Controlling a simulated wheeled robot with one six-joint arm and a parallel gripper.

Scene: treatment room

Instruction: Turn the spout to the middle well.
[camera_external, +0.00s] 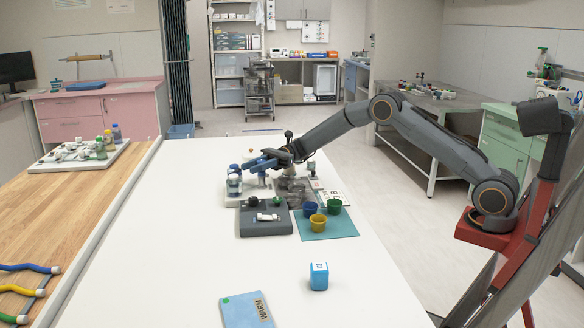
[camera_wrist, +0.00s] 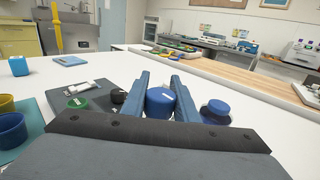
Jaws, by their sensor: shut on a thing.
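My gripper (camera_wrist: 161,95) has its two blue fingers on either side of a blue round-topped piece (camera_wrist: 160,103) with a small white label, and is shut on it. In the outside view my gripper (camera_external: 262,162) is low over the white table, beside blue-topped pieces (camera_external: 234,180) on a white base. A second blue round top (camera_wrist: 216,111) stands just right of the fingers in the wrist view. A dark grey board (camera_external: 265,228) with a white piece (camera_external: 268,217) and green and black knobs lies nearer the camera. I cannot clearly make out a spout or wells.
Blue, green and yellow cups (camera_external: 318,222) stand on a teal mat (camera_external: 340,231) right of the board. A blue cube (camera_external: 319,276) and a blue "WARM" card (camera_external: 245,311) lie nearer the camera. The table's front middle is mostly clear.

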